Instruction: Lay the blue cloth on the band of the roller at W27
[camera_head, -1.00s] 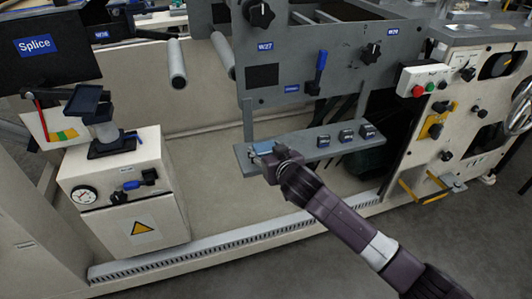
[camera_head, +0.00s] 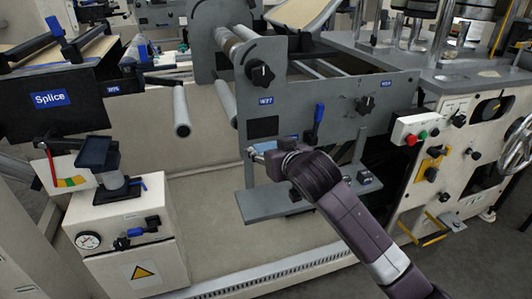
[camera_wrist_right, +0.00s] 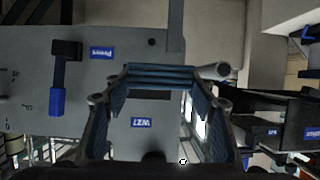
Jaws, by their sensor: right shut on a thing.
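My right gripper (camera_head: 258,150) is shut on the blue cloth (camera_head: 266,146), in front of the grey panel just below its dark square opening. In the right wrist view the cloth (camera_wrist_right: 160,76) shows as a folded, ridged dark blue strip between the two fingers (camera_wrist_right: 158,110). The W27 label (camera_head: 266,100) is on the panel above the gripper, and it shows upside down in the wrist view (camera_wrist_right: 141,123). A grey roller (camera_head: 226,103) stands out beside the panel's left edge; a brownish roller (camera_head: 228,40) is higher up. I cannot tell which carries the band. My left gripper is not in view.
A grey shelf (camera_head: 262,205) lies below the gripper, with small dark blocks partly hidden by my arm. A blue-handled lever (camera_head: 319,115) and black knobs (camera_head: 261,73) stick out of the panel. Another grey roller (camera_head: 181,110) juts out further left. A button box (camera_head: 416,128) is at right.

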